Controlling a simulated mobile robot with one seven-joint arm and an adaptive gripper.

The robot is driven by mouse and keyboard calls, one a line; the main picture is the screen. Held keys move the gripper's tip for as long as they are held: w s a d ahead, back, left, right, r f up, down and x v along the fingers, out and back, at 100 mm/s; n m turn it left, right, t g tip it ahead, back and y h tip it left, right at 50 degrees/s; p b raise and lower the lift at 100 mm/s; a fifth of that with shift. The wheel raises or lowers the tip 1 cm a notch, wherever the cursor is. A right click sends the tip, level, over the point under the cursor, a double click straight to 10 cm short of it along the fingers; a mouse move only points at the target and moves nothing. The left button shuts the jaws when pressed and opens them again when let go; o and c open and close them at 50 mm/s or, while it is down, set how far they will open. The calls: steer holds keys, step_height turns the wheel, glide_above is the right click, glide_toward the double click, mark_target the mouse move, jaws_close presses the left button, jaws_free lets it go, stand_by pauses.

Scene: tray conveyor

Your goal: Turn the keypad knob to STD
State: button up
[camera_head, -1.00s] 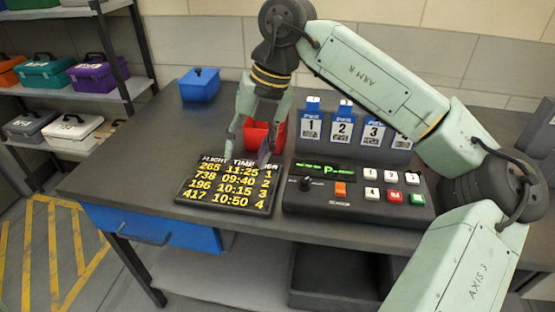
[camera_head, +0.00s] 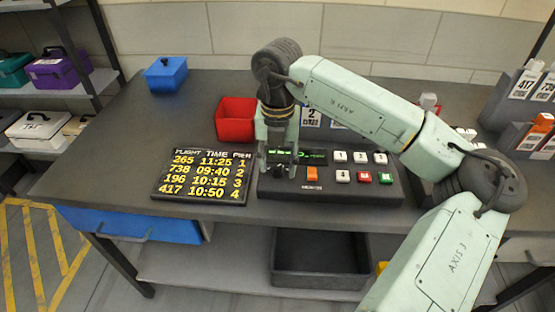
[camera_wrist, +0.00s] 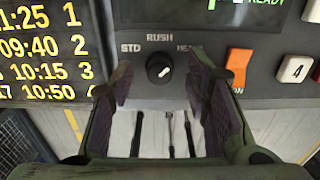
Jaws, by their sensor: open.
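The keypad console (camera_head: 350,192) lies on the dark table, with a green-lit display and several buttons. Its black knob (camera_wrist: 159,68) shows in the wrist view, with STD printed at its left, RUSH above it and a partly hidden label beginning HE at its right. A pale mark sits on the right part of the knob's face; its exact pointing is hard to read. My gripper (camera_head: 278,172) is open over the console's left end. In the wrist view my gripper (camera_wrist: 161,68) has one finger on each side of the knob, apart from it.
The flight board (camera_head: 202,175) lies just left of the console. An orange button (camera_wrist: 238,66) is close to the right finger. Card holders (camera_head: 525,85) stand at the right.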

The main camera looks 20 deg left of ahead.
steer(key=shift+f, duration=0.25)
jaws_close()
stand_by(0.4)
